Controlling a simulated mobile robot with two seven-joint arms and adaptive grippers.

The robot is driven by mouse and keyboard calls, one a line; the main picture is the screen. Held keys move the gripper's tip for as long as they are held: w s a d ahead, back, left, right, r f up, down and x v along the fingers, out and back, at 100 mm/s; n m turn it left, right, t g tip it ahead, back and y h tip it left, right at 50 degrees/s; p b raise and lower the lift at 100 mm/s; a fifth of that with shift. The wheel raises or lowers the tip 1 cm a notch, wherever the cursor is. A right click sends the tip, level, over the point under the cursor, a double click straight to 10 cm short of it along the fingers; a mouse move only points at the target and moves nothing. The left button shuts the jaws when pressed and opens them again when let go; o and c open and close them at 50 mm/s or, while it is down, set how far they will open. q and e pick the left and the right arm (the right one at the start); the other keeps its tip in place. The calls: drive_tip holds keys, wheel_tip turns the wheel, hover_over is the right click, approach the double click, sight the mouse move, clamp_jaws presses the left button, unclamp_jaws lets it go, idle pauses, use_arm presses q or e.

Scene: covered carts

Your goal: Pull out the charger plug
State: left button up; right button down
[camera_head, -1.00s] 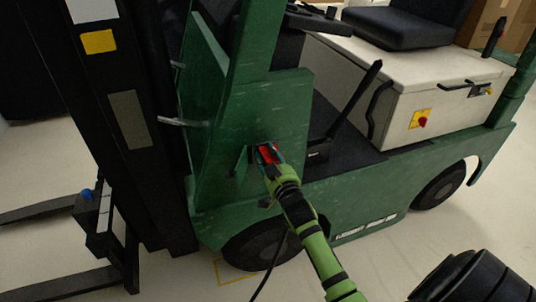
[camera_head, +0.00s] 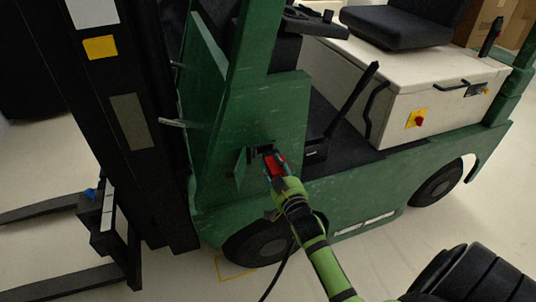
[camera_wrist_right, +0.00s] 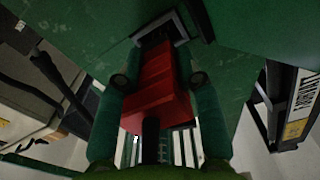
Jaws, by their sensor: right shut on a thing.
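The red charger plug (camera_head: 275,166) shows at the front of the green forklift body. My right gripper (camera_head: 274,162) is shut on it, with one finger on each side. In the right wrist view the red plug (camera_wrist_right: 155,88) lies between the fingers, its black cable running back toward the wrist. The dark charging socket (camera_head: 262,148) shows just behind the plug, and its square frame (camera_wrist_right: 178,24) shows in the wrist view. The plug's front end points at the socket; I cannot tell whether its tip is still inside. My left gripper is not in view.
The green forklift (camera_head: 280,110) fills the middle, with a small open flap (camera_head: 240,168) left of the socket. The black mast (camera_head: 150,130) and forks (camera_head: 80,282) are at left. A black cable (camera_head: 277,270) hangs below my gripper.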

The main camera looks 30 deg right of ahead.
drive_tip(key=shift+s+a, duration=0.15)
drive_tip(key=shift+s, duration=0.4)
